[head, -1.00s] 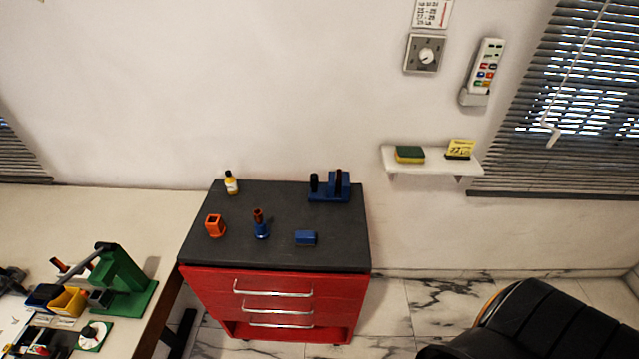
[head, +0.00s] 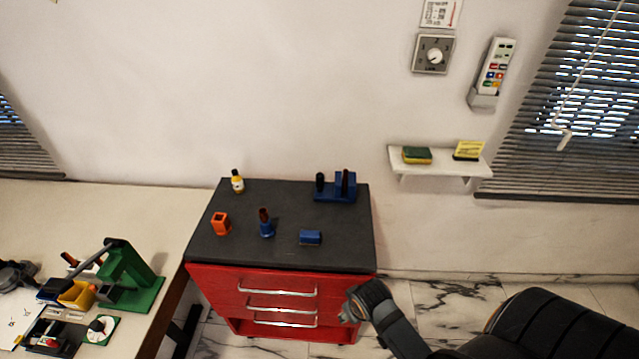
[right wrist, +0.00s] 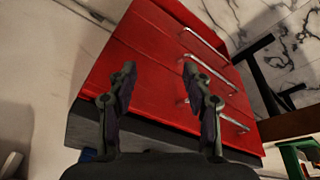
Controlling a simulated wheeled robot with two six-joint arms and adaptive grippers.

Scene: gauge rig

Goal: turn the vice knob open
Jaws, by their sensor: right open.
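A blue block-like fixture (head: 335,190), which looks like the vice, stands at the back right of the dark cart top (head: 285,220). A dark upright piece, possibly its knob (head: 320,181), stands at its left end; I cannot tell its turn position. My right gripper (head: 350,306) is in front of the red drawers, below and in front of the cart top, well apart from the vice. In the right wrist view the right gripper (right wrist: 158,70) is open and empty, its fingers apart over the red drawer front (right wrist: 150,65). My left gripper is not in view.
The cart top also holds a yellow bottle (head: 237,182), an orange holder (head: 221,223), a blue holder with a brown handle (head: 266,224) and a blue block (head: 310,238). Silver drawer handles (head: 280,308) stick out. A bench with a green press (head: 130,278) stands left.

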